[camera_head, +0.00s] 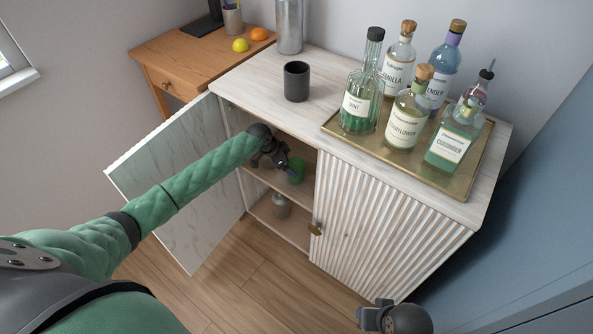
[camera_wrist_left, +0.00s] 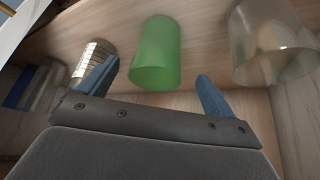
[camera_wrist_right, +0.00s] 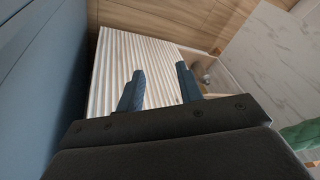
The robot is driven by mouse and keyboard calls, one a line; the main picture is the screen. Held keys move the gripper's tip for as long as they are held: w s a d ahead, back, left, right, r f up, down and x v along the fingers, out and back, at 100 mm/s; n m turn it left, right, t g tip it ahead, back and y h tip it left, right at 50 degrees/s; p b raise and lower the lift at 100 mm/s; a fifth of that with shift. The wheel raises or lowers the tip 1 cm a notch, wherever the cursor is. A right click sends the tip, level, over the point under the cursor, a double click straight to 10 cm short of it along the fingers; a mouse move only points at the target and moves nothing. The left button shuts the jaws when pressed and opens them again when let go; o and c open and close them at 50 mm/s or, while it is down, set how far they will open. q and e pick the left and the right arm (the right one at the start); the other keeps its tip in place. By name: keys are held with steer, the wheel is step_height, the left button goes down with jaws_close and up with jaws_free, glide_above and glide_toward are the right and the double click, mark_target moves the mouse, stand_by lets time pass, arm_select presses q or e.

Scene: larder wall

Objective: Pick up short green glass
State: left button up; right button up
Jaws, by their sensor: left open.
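The short green glass (camera_head: 296,171) stands on the upper shelf inside the open cabinet, partly hidden by my left gripper (camera_head: 287,172). In the left wrist view the green glass (camera_wrist_left: 156,53) shows just beyond and between the two blue fingertips of my left gripper (camera_wrist_left: 152,80). The left gripper is open and empty, and the fingers do not appear to be around the glass.
A metal vessel (camera_head: 281,206) is on the lower shelf. Bottles stand on a gold tray (camera_head: 440,178) on top.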

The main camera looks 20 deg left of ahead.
mark_target(295, 169)
arm_select(q)
steer(key=shift+w+d+f, duration=0.2)
steer(key=shift+d+f, duration=0.15)
steer(key=shift+f, duration=0.25)
steer(key=p+x, duration=0.1)
steer(key=x, duration=0.3)
steer(key=shift+s+f, duration=0.1)
steer(key=shift+d+f, duration=0.2)
steer(key=shift+f, duration=0.1)
arm_select(e)
steer(key=shift+s+d+r+g+h, duration=0.15)
steer(key=shift+s+d+r, duration=0.2)
steer(key=shift+d+r, duration=0.2)
steer(key=shift+s+d+r+g+h, duration=0.15)
steer(key=shift+s+d+r, duration=0.2)
steer(key=shift+d+r, duration=0.2)
steer(key=shift+a, duration=0.1)
arm_select(q)
steer(key=c, duration=1.1)
steer(key=shift+c, duration=0.7)
steer(key=shift+r+p, duration=0.1)
steer(key=shift+p, duration=0.2)
